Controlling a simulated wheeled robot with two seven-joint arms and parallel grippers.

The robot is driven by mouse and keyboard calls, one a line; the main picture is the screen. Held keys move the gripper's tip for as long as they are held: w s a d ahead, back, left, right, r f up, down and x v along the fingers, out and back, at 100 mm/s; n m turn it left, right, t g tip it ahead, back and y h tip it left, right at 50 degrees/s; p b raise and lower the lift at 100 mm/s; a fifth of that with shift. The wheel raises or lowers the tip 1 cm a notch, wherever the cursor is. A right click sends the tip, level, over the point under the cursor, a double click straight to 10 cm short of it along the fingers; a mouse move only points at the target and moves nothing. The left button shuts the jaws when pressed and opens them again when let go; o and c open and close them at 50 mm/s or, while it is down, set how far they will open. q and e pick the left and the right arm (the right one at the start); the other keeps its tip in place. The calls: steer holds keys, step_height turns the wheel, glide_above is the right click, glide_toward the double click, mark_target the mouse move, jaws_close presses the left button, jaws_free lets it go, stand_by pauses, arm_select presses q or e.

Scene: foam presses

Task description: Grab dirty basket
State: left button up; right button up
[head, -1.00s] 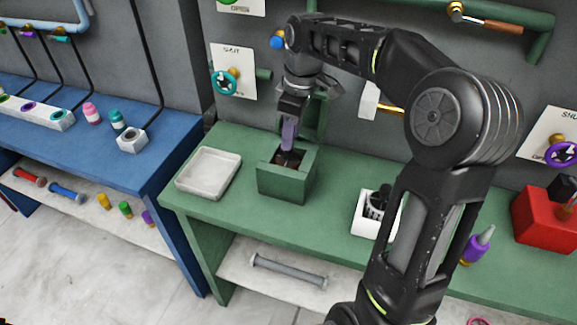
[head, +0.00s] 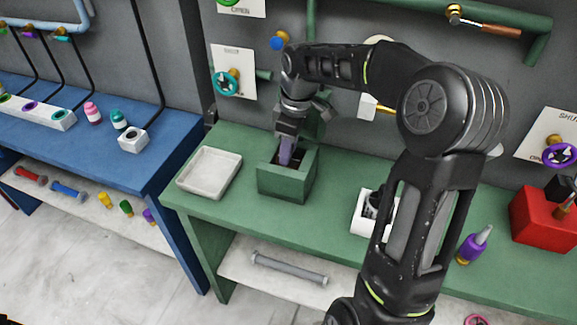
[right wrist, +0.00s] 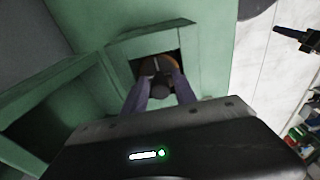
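The green box (head: 287,185) stands on the green bench with its lid raised behind it. My right gripper (head: 285,158) points down into its opening, its purple fingers partly below the rim. In the right wrist view the fingers (right wrist: 160,86) are apart, on either side of a dark rounded thing. A brown, round-edged thing, perhaps the dirty basket (right wrist: 158,64), lies in the box opening; most of it is hidden. I cannot tell whether the fingers touch it. My left gripper is not in view.
A white tray (head: 209,172) lies left of the box. A white holder with dark contents (head: 364,216) stands to the right, partly behind my arm. Further right are a purple bottle (head: 473,246) and a red box (head: 541,223). Pipes and valves line the wall behind.

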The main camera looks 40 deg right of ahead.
jaws_close()
stand_by(1.4)
